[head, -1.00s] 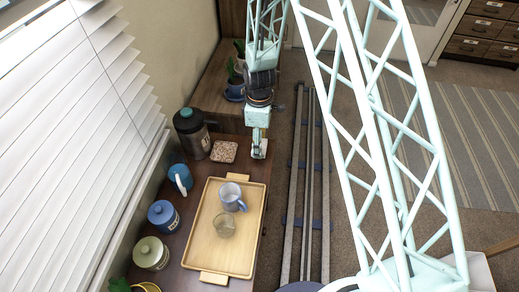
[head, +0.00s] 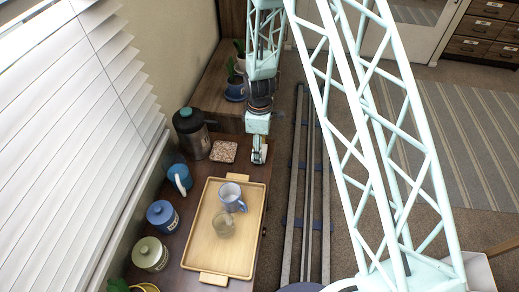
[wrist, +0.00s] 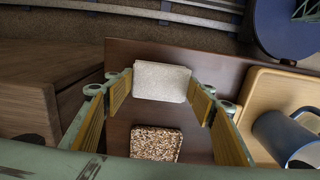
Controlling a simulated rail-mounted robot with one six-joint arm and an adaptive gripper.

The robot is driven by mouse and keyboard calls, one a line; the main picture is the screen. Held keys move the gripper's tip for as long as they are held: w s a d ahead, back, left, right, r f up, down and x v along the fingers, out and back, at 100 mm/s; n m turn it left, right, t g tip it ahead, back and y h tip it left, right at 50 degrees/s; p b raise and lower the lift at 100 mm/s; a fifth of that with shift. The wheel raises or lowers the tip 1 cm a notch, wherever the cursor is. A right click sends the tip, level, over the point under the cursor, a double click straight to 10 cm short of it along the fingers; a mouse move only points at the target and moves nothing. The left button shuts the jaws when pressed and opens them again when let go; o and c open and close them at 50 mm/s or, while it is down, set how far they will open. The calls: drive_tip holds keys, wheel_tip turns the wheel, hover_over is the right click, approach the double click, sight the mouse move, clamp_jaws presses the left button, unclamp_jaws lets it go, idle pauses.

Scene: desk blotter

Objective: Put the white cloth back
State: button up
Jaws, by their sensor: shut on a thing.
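The white cloth (wrist: 161,82) shows in the wrist view as a small pale folded rectangle between my fingertips, over the dark wooden top. My gripper (wrist: 160,88) is shut on it, one finger at each side edge. In the head view my gripper (head: 259,155) points down at the right edge of the dark top, right of the speckled square. The cloth is hard to make out there. I cannot tell whether the cloth still touches the surface.
A speckled square coaster (head: 223,152) lies beside the dark flask (head: 192,133). A blue mug and several lidded jars line the left side. Potted plants stand behind.

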drive_tip(key=shift+f, duration=0.15)
drive_tip(key=o, duration=0.8)
drive_tip(key=shift+r+p, duration=0.95)
drive_tip(key=shift+r, duration=5.25)
drive_tip(key=shift+r, duration=0.1)
